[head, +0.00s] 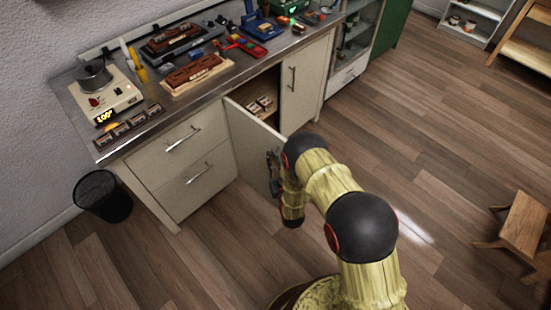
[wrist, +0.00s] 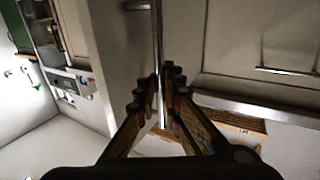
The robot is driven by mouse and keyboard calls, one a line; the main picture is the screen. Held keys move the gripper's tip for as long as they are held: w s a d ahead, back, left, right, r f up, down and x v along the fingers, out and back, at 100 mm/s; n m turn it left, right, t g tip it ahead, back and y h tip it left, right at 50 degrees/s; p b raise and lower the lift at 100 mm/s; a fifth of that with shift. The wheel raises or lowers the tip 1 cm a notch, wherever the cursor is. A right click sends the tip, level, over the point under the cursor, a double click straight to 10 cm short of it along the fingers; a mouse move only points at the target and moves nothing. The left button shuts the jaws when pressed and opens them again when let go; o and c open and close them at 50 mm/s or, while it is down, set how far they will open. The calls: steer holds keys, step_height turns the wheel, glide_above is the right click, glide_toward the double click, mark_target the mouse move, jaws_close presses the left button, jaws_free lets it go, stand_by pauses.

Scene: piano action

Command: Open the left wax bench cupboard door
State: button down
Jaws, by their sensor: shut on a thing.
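The left wax bench cupboard door (head: 250,143) stands partly open, swung out from the bench on its left side. My gripper (head: 273,172) is at the outer face of this door, partly hidden by my arm. In the wrist view my gripper (wrist: 160,100) is shut on the door's bar handle (wrist: 157,45), with a finger on each side of the bar. The door (wrist: 120,50) fills the upper middle of that view. Inside the open cupboard are small boxes (head: 260,105).
The right cupboard door (head: 303,82) is closed. Two drawers (head: 180,165) are left of the open door, and a black wire bin (head: 103,197) stands at the bench's left end. A wooden stool (head: 523,232) is far right. The wooden floor (head: 440,130) between is clear.

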steer(key=shift+s+f, duration=0.15)
steer(key=shift+s, duration=0.1)
steer(key=c, duration=2)
jaws_free()
steer(key=shift+w, duration=0.1)
steer(key=shift+c, duration=0.2)
steer(key=v, duration=1.2)
steer(key=shift+a, duration=0.1)
